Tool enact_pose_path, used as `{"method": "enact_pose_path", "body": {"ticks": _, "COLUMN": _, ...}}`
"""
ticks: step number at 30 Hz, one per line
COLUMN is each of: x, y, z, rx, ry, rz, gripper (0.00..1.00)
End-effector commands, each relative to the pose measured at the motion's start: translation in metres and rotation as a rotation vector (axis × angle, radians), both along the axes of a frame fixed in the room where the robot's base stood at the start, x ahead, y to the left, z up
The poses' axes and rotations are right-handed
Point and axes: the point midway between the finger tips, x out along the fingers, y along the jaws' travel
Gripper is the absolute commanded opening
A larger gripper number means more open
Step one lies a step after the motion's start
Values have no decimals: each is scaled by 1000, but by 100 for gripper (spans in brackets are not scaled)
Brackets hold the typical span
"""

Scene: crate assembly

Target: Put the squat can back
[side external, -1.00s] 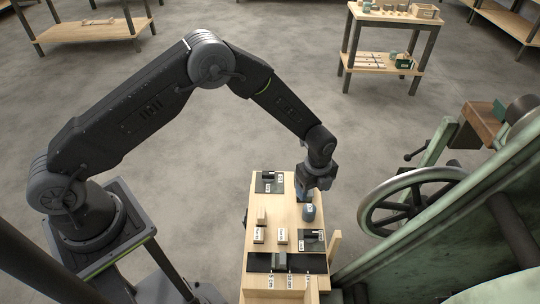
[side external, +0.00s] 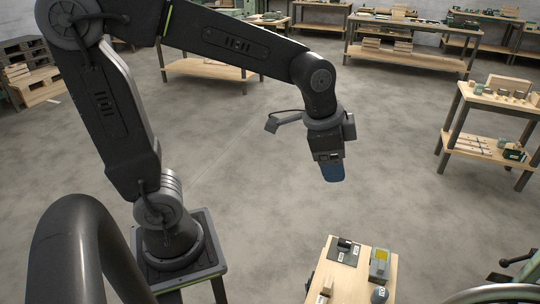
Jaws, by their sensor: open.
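A black holder (side external: 343,250) with a white label lies at the bench's far left corner. A small wooden block (side external: 327,288) is nearer. The near bench is out of frame. Part of a handwheel (side external: 495,293) shows at lower right. Open floor surrounds the bench.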

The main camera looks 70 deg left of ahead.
Motion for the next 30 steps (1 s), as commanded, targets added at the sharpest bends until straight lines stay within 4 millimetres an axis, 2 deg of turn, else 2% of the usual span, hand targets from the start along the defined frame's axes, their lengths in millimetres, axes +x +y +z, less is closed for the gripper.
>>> {"method": "enact_pose_path", "body": {"ticks": 1, "x": -19, "y": 6, "z": 10, "rx": -26, "ry": -29, "rz": 77, "gripper": 69}}
{"method": "enact_pose_path", "body": {"ticks": 6, "x": -74, "y": 19, "z": 19, "rx": -117, "ry": -91, "rz": 323, "gripper": 69}}
{"method": "enact_pose_path", "body": {"ticks": 9, "x": -97, "y": 24, "z": 18, "rx": -160, "ry": -118, "rz": 431, "gripper": 69}}
{"method": "enact_pose_path", "body": {"ticks": 12, "x": -111, "y": 26, "z": 16, "rx": -190, "ry": -134, "rz": 499, "gripper": 69}}
{"method": "enact_pose_path", "body": {"ticks": 17, "x": -118, "y": 27, "z": 14, "rx": -208, "ry": -141, "rz": 540, "gripper": 69}}
{"method": "enact_pose_path", "body": {"ticks": 30, "x": -117, "y": 27, "z": 14, "rx": -208, "ry": -142, "rz": 539, "gripper": 69}}
